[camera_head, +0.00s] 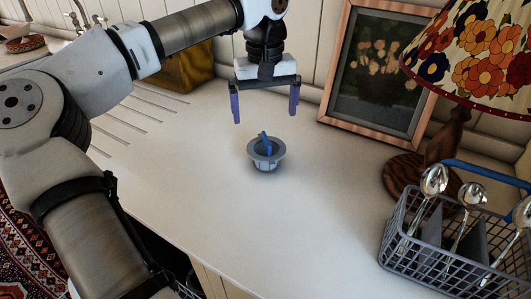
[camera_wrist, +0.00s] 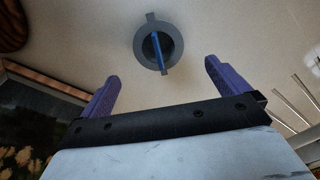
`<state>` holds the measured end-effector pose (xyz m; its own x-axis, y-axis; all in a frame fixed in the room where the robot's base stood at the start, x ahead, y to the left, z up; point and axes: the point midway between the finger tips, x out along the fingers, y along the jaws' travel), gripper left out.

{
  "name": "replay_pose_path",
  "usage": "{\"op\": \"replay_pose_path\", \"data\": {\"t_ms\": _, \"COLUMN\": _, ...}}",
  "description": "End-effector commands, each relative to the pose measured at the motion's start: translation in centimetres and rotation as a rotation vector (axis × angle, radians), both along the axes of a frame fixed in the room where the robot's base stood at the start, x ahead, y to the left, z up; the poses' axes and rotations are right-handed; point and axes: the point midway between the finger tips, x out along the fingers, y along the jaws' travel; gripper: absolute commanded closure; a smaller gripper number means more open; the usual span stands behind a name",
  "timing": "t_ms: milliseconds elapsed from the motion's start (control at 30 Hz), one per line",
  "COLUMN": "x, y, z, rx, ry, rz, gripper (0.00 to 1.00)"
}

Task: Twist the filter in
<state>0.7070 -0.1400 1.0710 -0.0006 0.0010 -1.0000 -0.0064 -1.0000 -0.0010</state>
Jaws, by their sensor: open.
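The filter (camera_head: 267,164) is a small grey-blue cup with a wide rim and a blue bar across its opening. It stands upright on the white counter (camera_head: 215,190). No socket for the filter is clearly visible.
A grey wire basket (camera_head: 430,255) with several spoons and a blue handle stands at the right. A flowered lamp (camera_head: 480,60) and a framed picture (camera_head: 378,72) stand at the back right. A yellowish box (camera_head: 190,68) is behind my arm. The counter around the filter is clear.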

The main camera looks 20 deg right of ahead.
Motion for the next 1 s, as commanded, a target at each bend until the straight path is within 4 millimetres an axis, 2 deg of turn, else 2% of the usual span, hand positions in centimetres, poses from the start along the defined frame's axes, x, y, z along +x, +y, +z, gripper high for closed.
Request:
{"op": "replay_pose_path", "data": {"t_ms": 100, "x": 0.0, "y": 0.0, "z": -2.0, "rx": 0.000, "ry": 0.001, "rz": 0.001, "gripper": 0.00}}
{"op": "replay_pose_path", "data": {"t_ms": 367, "x": 0.0, "y": -0.1, "z": -3.9, "rx": 0.000, "ry": 0.000, "rz": 0.001, "gripper": 0.00}}
{"op": "replay_pose_path", "data": {"t_ms": 600, "x": -0.1, "y": -0.3, "z": -7.4, "rx": 0.000, "ry": 0.001, "rz": 0.002, "gripper": 0.00}}
{"op": "replay_pose_path", "data": {"t_ms": 700, "x": -0.1, "y": -0.3, "z": -8.4, "rx": 0.000, "ry": 0.001, "rz": 0.002, "gripper": 0.00}}
{"op": "replay_pose_path", "data": {"t_ms": 933, "x": -0.1, "y": -0.3, "z": -8.6, "rx": -0.001, "ry": 0.000, "rz": 0.002, "gripper": 0.00}}
{"op": "replay_pose_path", "data": {"t_ms": 1000, "x": -0.1, "y": -0.3, "z": -8.6, "rx": -0.001, "ry": -0.001, "rz": 0.002, "gripper": 0.07}}
